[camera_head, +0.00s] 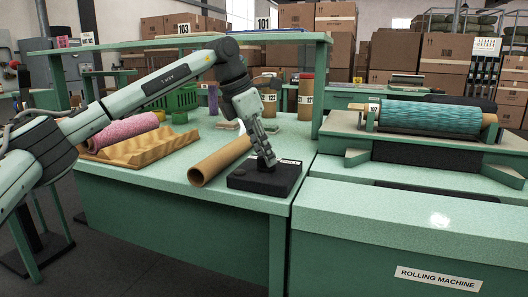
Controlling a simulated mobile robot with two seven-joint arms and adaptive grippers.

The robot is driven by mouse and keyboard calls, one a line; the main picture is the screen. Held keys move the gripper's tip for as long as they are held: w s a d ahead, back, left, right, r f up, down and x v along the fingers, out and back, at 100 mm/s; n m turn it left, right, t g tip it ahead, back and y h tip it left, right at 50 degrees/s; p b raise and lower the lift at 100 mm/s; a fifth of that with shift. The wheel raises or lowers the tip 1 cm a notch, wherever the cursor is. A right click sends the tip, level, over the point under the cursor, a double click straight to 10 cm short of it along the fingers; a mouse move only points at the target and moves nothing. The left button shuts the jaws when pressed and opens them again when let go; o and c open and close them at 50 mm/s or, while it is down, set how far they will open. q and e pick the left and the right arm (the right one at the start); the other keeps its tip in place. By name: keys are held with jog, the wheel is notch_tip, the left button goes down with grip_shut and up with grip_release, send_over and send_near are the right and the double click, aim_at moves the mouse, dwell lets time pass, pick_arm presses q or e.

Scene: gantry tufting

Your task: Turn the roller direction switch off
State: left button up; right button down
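A dark box (252,181) sits on the green table near its front right corner; it looks like the roller direction switch housing. My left gripper (266,163) reaches down from above with its fingertips at the top of this box. The fingers look close together and seem to touch or nearly touch the box top. They cover the switch part, so its position is hidden. A small white label (288,162) shows at the box's back right. My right gripper is not in view.
A cardboard tube (220,160) lies just left of the box. The rolling machine (420,225) with a teal roll (428,117) stands to the right. A pink roll (122,131) rests on a wavy tan holder (140,149) at left. An overhead shelf (125,44) spans the table.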

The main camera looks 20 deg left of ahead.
pick_arm(q)
jog(key=c, duration=0.5)
grip_shut()
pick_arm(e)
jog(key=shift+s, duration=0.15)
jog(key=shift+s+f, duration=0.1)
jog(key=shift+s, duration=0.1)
